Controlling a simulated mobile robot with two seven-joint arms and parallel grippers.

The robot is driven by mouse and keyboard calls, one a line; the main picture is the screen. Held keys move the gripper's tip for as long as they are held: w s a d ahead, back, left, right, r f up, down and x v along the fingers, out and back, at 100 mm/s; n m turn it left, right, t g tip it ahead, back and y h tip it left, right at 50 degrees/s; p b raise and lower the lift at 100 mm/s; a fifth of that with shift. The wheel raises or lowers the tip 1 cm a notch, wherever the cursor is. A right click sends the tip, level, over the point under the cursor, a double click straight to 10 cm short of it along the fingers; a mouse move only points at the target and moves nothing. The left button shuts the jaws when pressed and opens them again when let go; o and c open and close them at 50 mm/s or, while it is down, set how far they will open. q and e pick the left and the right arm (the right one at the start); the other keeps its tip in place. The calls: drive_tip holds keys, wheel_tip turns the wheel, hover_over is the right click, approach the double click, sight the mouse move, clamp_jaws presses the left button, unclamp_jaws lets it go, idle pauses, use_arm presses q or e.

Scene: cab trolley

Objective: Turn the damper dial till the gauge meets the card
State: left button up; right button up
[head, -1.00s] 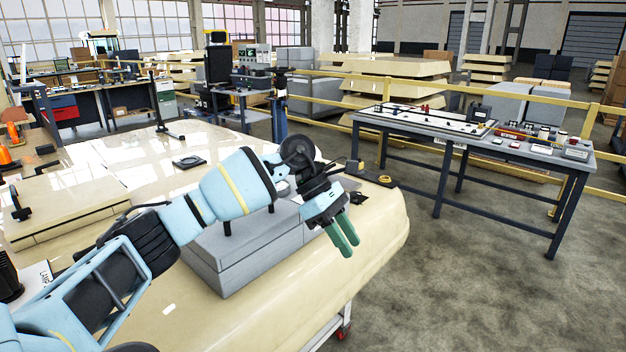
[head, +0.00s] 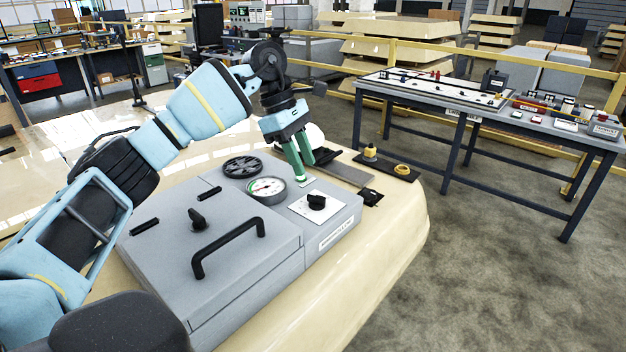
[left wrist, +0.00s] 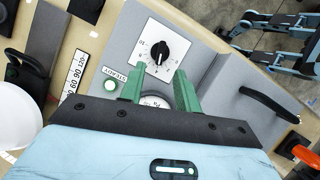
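The dial is a black knob (head: 317,202) on a white plate on the grey box, upright in the left wrist view (left wrist: 159,49) with marks around it. The round gauge (head: 266,188) has a white face with coloured bands; its needle is too small to read. In the left wrist view the gauge (left wrist: 155,100) is partly hidden by my gripper. A white card (left wrist: 75,77) with black numbers lies beside the box. My left gripper (head: 302,180) points down above the box, behind the dial; its green fingers are apart and empty, not touching the knob.
The box also carries a black spoked wheel (head: 243,167), a bar handle (head: 228,247) and a small black knob (head: 197,219). A white dome (left wrist: 18,115) stands beyond the card. A separate bench (head: 440,100) stands at right.

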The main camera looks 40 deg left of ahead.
sight(317, 196)
use_arm(q)
drive_tip(key=shift+p+x, duration=0.3)
drive_tip(key=shift+x, duration=3.45)
drive_tip(key=shift+c, duration=0.4)
clamp_jaws()
